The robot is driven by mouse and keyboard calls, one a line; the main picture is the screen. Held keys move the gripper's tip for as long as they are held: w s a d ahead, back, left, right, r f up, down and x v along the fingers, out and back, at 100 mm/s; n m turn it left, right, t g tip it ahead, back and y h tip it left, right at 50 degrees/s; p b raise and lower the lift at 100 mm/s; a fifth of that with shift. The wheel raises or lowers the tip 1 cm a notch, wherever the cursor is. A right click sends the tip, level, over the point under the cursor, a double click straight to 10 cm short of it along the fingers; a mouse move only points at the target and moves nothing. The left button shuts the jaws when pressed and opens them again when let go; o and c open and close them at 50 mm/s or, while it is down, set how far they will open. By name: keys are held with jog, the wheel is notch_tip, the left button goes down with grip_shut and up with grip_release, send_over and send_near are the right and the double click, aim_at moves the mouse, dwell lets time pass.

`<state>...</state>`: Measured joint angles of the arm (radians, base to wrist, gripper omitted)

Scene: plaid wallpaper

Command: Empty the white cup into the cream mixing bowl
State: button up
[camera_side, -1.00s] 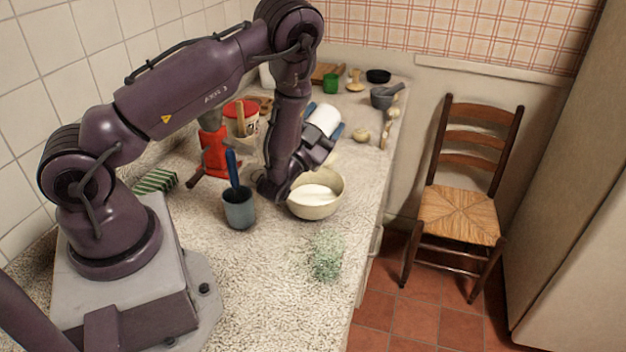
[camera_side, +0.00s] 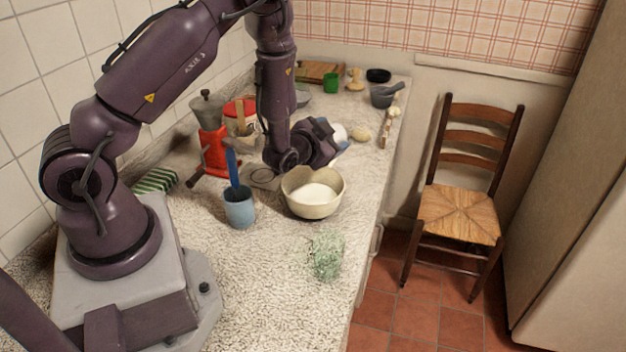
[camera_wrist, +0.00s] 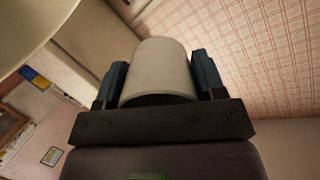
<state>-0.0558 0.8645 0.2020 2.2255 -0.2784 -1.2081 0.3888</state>
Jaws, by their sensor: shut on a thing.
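The white cup (camera_wrist: 160,72) is held between the two fingers of my gripper in the wrist view. In the side view only a small white part of the cup (camera_side: 341,132) shows behind my gripper (camera_side: 334,142); its mouth is hidden and its tilt cannot be told. The cream mixing bowl (camera_side: 312,208) stands upright on the counter, with a white mass (camera_side: 314,193) inside. My gripper is above and behind the bowl, apart from it.
A blue-grey cup (camera_side: 240,209) with a blue-handled tool stands left of the bowl, and a greenish glass (camera_side: 327,257) in front. A red grinder (camera_side: 213,142) stands behind left. A mortar (camera_side: 382,97) and small items line the back right.

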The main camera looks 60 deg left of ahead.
aim_at(342, 139)
jog(key=shift+w+a+g, duration=0.2)
jog(key=shift+w+g, duration=0.1)
jog(key=shift+w, duration=0.05)
jog(key=shift+w+a+f+g+h, duration=0.1)
jog(key=shift+f+g+h, duration=0.4)
jog(key=shift+f, duration=0.45)
jog(key=shift+w+f+g+h, duration=0.1)
jog(key=shift+f+g+h, duration=0.35)
jog(key=shift+g, duration=0.55)
jog(key=shift+r+g+h, duration=0.35)
jog(key=shift+g, duration=0.35)
jog(key=shift+w+a+f+g+h, duration=0.15)
jog(key=shift+g+h, duration=0.1)
jog(key=shift+g, duration=0.15)
jog(key=shift+w+f+g+h, duration=0.15)
jog(key=shift+g+h, duration=0.1)
jog(key=shift+g, duration=0.15)
jog(key=shift+w+a+f+g+h+p, duration=0.15)
jog(key=shift+w+a+g+h, duration=0.25)
jog(key=shift+w+g+h, duration=0.45)
jog(key=shift+w+a+f+g+h+p, duration=0.15)
jog(key=shift+w+a+g+h, duration=0.3)
jog(key=shift+g, duration=0.85)
jog(key=shift+w+a+f+g+h+p, duration=0.1)
jog(key=shift+w+a+f+g+h, duration=0.3)
jog(key=shift+w+g, duration=0.55)
jog(key=shift+s+d+r, duration=0.1)
jog(key=shift+s+r, duration=0.05)
